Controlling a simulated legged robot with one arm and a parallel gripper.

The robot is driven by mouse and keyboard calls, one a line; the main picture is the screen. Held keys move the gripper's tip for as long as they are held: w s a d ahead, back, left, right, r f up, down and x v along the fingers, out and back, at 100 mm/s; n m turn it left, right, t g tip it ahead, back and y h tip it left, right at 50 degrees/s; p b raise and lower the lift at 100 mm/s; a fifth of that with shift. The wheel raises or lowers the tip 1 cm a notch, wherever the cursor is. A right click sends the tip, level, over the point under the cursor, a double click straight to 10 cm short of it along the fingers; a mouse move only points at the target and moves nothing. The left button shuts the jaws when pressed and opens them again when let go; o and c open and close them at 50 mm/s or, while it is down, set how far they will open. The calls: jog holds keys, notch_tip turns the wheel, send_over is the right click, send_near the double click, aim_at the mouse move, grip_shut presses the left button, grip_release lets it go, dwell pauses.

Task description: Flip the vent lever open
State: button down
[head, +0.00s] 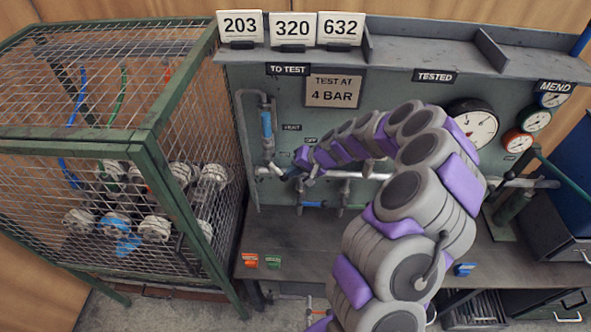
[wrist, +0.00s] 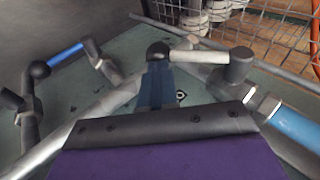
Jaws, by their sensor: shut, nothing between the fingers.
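My gripper (head: 300,178) is at the pipework on the test panel, below the VENT label (head: 291,127). In the wrist view its blue-grey fingers (wrist: 157,72) are together with nothing between them. Their tips are at or just in front of a dark rounded fitting (wrist: 158,50); I cannot tell whether they touch. A pale bar (wrist: 200,57) runs right from there to a dark elbow (wrist: 240,65). I cannot tell for certain which part is the vent lever; the arm and gripper hide some of this area in the head view.
A blue-handled part (wrist: 66,55) is at the upper left in the wrist view. In the head view a mesh cage (head: 150,130) with flanged parts stands left. Orange (head: 250,261) and green (head: 273,262) items lie on the bench (head: 330,258). A large gauge (head: 472,125) is right of my arm.

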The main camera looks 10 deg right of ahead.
aim_at(283, 178)
jog(key=shift+w+a+f+b, duration=0.1)
jog(key=shift+a+f+b, duration=0.25)
jog(key=shift+f, duration=0.3)
jog(key=shift+w+a+f+b, duration=0.1)
jog(key=shift+a+f+b, duration=0.1)
jog(key=shift+a+f, duration=0.35)
jog(key=shift+a+b+x, duration=0.2)
jog(key=shift+b+x, duration=0.25)
jog(key=shift+x, duration=0.7)
jog(key=shift+s+r, duration=0.1)
jog(key=shift+s+d, duration=0.1)
